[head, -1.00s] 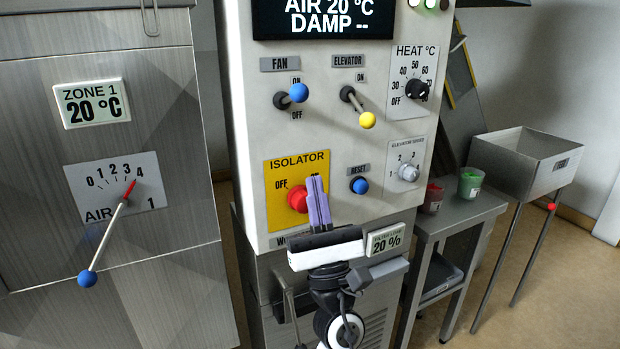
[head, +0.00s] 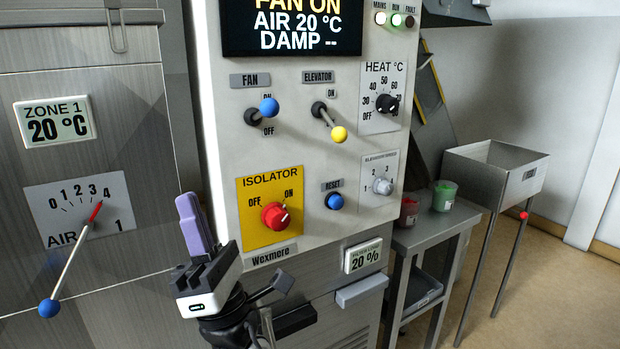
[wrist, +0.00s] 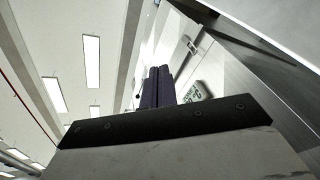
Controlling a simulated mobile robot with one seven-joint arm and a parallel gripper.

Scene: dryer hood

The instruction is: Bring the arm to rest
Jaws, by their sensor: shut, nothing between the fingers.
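My gripper (head: 195,224) is in front of the left edge of the control panel, with its purple fingers shut together and pointing up. Nothing is between the fingers. In the wrist view the gripper (wrist: 158,72) also shows its two fingers side by side, pointing up towards the ceiling. The gripper stands clear of the red isolator knob (head: 276,216), which is to its right. The lower part of my arm is cut off by the bottom of the head view.
The control panel (head: 300,150) carries a blue fan lever (head: 268,108), a yellow elevator lever (head: 339,134) and a blue reset button (head: 335,201). A blue-ended air lever (head: 49,308) sticks out at left. A side table (head: 440,226) with cups stands right.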

